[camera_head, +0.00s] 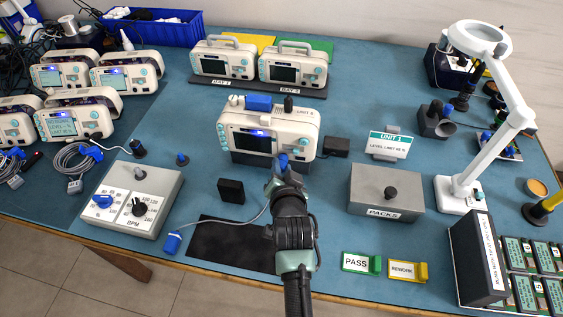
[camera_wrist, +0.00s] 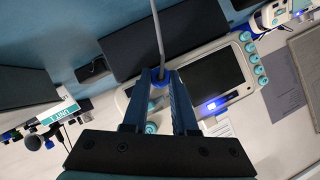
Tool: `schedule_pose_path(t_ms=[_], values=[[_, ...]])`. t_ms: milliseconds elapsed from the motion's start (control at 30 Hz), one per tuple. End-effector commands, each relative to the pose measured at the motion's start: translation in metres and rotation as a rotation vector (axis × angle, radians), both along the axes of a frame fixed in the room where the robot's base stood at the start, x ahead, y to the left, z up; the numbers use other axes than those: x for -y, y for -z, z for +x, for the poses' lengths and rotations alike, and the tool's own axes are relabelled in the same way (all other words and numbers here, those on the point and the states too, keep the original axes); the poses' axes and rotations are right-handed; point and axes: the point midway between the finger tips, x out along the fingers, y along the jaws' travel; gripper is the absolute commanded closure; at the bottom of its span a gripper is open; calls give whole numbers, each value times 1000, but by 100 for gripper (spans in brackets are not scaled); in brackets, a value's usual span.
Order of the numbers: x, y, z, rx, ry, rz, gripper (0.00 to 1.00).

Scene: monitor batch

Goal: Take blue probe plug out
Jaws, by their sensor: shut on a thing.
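The plug (camera_head: 283,159) is mostly hidden by my gripper in the head view. I cannot tell whether it is still seated in its socket. The cable's other end has a blue probe (camera_head: 172,242) on the table.
A black box (camera_head: 231,190) and dark mat (camera_head: 225,245) lie in front of the monitor. A BPM box (camera_head: 130,198) stands left and a PACKS box (camera_head: 387,192) right. A white lamp (camera_head: 490,125) rises at the right. More monitors (camera_head: 292,65) stand behind.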

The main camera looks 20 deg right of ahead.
Motion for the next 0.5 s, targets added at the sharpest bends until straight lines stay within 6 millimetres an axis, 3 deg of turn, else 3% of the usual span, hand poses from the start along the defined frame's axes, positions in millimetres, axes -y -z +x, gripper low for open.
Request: schedule_pose_path(t_ms=[500], values=[[-15, -2, -21, 0, -2, -2, 100]])
